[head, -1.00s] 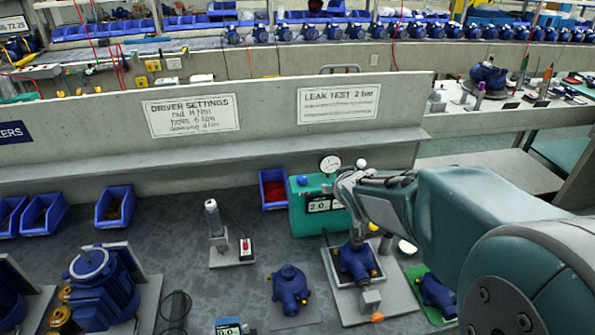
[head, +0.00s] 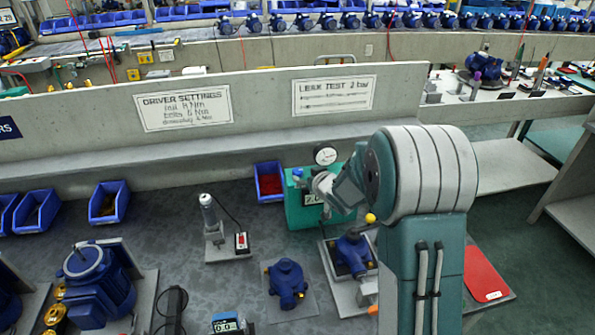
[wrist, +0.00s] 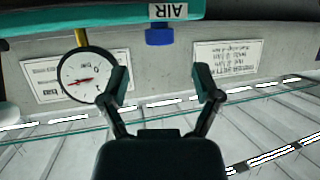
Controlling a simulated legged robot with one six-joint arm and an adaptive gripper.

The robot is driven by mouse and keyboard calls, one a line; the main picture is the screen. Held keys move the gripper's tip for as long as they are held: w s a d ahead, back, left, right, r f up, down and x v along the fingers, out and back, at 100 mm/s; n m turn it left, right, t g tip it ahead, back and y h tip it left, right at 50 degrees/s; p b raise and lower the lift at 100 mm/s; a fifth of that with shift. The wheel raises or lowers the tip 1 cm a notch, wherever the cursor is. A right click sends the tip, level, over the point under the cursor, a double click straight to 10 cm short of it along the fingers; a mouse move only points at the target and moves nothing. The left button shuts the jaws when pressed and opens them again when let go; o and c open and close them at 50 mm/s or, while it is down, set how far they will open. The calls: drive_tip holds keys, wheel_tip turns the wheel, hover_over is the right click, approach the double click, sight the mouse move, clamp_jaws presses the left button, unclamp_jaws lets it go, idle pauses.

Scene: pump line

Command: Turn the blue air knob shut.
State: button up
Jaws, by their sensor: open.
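The blue air knob (head: 297,172) is at the upper left of the green test box (head: 304,212). In the wrist view, which is upside down, the blue knob (wrist: 160,36) sits beside the "AIR" label on the green edge. My gripper (wrist: 164,84) is open and empty, its two fingers spread to either side of the knob's line but apart from it. In the head view my gripper is close to the box front, partly hidden by my own arm. The knob's exact turn angle is hard to tell.
A round gauge (head: 325,155) stands on the box; its dial also shows in the wrist view (wrist: 85,77), left of my fingers. A blue pump (head: 352,252) sits in front. A ledge and wall run behind.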

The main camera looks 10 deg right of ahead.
sight(298, 171)
drive_tip(key=x, duration=0.6)
drive_tip(key=shift+w+a+f, duration=0.1)
drive_tip(key=shift+w+f, duration=0.05)
drive_tip(key=shift+w, duration=0.1)
drive_tip(key=shift+c, duration=0.3)
clamp_jaws()
